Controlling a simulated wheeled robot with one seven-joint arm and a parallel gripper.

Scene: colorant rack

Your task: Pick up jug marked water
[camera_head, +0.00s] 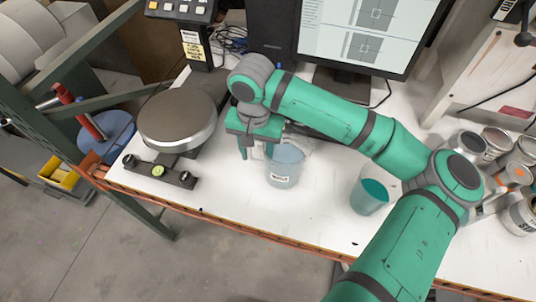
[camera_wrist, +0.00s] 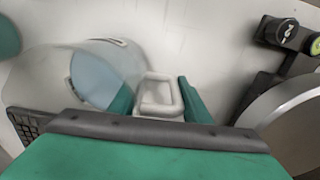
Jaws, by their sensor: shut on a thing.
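A clear jug (camera_head: 284,167) with bluish liquid and a small dark-lettered label stands upright on the white table, just right of my gripper in the head view. My gripper (camera_head: 256,152) points down on the jug's left side. In the wrist view the jug (camera_wrist: 100,68) lies to the left, and its pale handle (camera_wrist: 158,97) sits between the two green fingers of my gripper (camera_wrist: 159,100). The fingers are shut on the handle. I cannot tell whether the jug's base touches the table.
A round scale (camera_head: 177,118) stands left of the jug. A teal cup (camera_head: 370,196) stands to the right, with several cans (camera_head: 495,142) at the far right. A monitor (camera_head: 370,32) and a keyboard (camera_wrist: 22,122) are behind. The front table strip is clear.

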